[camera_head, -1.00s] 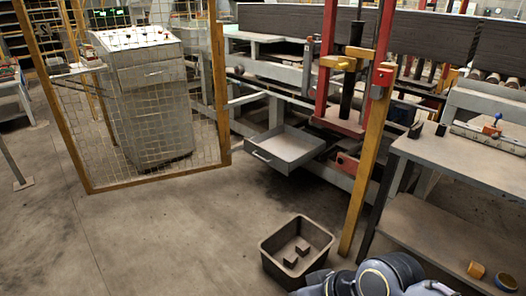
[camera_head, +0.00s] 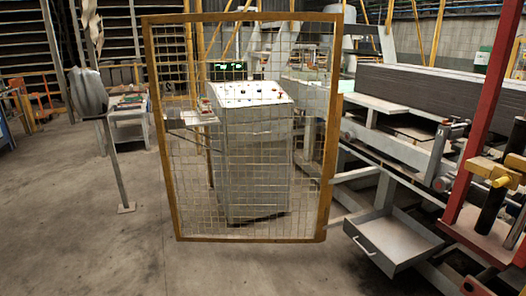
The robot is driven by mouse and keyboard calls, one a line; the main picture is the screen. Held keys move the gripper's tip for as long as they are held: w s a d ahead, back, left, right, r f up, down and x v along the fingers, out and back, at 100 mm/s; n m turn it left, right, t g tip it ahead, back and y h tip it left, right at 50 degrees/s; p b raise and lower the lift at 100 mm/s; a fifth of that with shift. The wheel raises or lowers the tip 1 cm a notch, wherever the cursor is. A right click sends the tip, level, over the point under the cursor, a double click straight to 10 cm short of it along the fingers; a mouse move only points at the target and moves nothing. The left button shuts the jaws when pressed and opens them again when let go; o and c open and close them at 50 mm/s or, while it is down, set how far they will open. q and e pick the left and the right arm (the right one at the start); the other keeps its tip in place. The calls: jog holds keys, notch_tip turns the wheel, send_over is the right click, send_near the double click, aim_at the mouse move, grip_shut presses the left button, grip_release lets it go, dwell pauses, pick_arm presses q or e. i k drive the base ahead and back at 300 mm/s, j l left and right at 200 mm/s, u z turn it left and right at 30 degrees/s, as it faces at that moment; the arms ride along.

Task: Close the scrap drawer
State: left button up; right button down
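The scrap drawer (camera_head: 398,236) is a shallow grey metal tray with a handle (camera_head: 366,246) on its front. It stands pulled out, low down at the right, below the machine frame, and looks empty inside. Neither of my grippers shows in this view, so I cannot see their state or how far they are from the drawer.
A yellow-framed wire mesh guard (camera_head: 327,150) stands left of the drawer, with a grey control cabinet (camera_head: 255,165) behind it. A red machine post (camera_head: 482,110) rises at the right. A post with a rounded top (camera_head: 88,92) stands at left. Bare concrete floor (camera_head: 130,260) lies in front.

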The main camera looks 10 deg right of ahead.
aim_at(393, 241)
jog(key=i+j+u, duration=0.1)
jog(key=i, duration=1.3)
jog(key=i+l+z, duration=0.15)
jog(key=i+z, duration=0.55)
jog(key=z, duration=0.2)
jog(key=i+z, duration=0.5)
jog(key=i+j+z, duration=0.2)
jog(key=z, duration=0.25)
jog(key=i+j+z, duration=0.15)
jog(key=i+z, duration=0.25)
jog(key=i+j+z, duration=0.4)
jog(key=k+l, duration=0.05)
jog(key=l, duration=0.05)
